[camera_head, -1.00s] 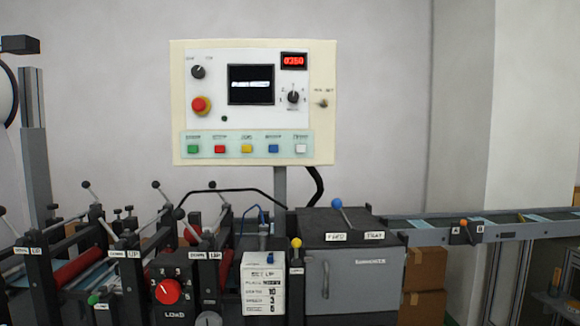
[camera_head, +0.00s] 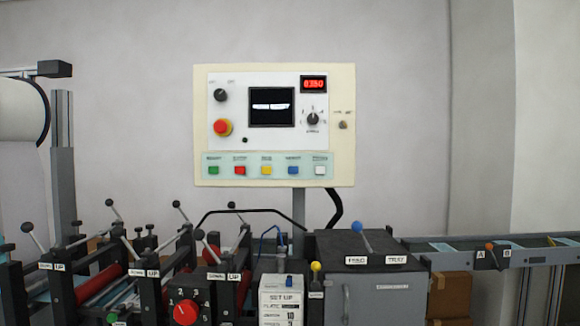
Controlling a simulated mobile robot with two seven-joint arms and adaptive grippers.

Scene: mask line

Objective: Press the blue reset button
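The blue button (camera_head: 293,170) is a small square in the lower row of the control panel (camera_head: 345,100). It sits between a yellow button (camera_head: 266,170) and a white button (camera_head: 320,170). A green button (camera_head: 213,170) and a red button (camera_head: 240,170) are further left in the same row. The labels above the buttons are too small to read. Neither of my grippers shows in the head view, and nothing covers the panel.
Below the panel stand a machine with levers and a red dial (camera_head: 185,313), a grey cabinet (camera_head: 375,300) with a blue-knobbed lever (camera_head: 358,227), and a conveyor (camera_head: 450,256) at right. A red emergency knob (camera_head: 222,127) is on the panel. The wall behind is bare.

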